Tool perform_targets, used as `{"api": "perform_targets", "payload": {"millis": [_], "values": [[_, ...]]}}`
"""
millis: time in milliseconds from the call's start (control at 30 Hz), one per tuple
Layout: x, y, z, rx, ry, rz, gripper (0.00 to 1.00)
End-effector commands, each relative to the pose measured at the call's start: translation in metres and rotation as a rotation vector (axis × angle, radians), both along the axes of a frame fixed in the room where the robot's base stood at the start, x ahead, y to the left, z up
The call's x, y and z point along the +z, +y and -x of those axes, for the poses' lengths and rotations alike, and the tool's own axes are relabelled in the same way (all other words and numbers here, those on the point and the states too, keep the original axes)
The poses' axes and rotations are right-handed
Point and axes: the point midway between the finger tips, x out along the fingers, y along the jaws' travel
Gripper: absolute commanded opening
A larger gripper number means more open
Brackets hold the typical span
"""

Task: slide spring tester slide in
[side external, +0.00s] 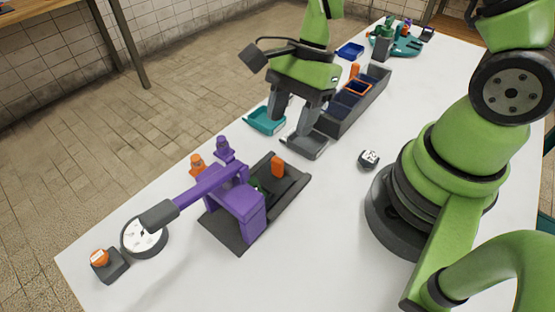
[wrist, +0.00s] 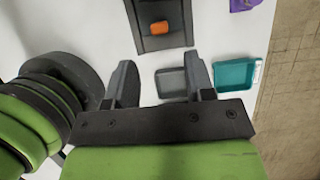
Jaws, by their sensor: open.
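The spring tester (side external: 236,208) is a purple frame with a long lever on a dark base. Its dark slide (side external: 292,186) extends from the frame toward the back right and carries an upright orange knob (side external: 278,166). In the wrist view the orange knob (wrist: 160,27) shows at the top, on the dark slide (wrist: 167,44). A small green part (side external: 257,184) is partly hidden beside the purple frame. My gripper (side external: 287,128) is open and empty, apart from the knob and farther back. Its two spread fingers also show in the wrist view (wrist: 158,70).
A grey tray (side external: 308,146) and a teal tray (side external: 265,122) lie by my gripper. A compartment box (side external: 365,100) stands behind. Orange (side external: 197,165) and purple (side external: 224,149) pieces stand left of the tester.

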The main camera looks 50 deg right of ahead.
Motion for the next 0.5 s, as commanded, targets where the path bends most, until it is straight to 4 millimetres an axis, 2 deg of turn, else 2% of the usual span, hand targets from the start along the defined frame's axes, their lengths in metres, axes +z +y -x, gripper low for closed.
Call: {"api": "perform_targets", "payload": {"millis": [500], "values": [[-0.057,0.024,0.001,0.011,0.005,0.003,0.49]]}}
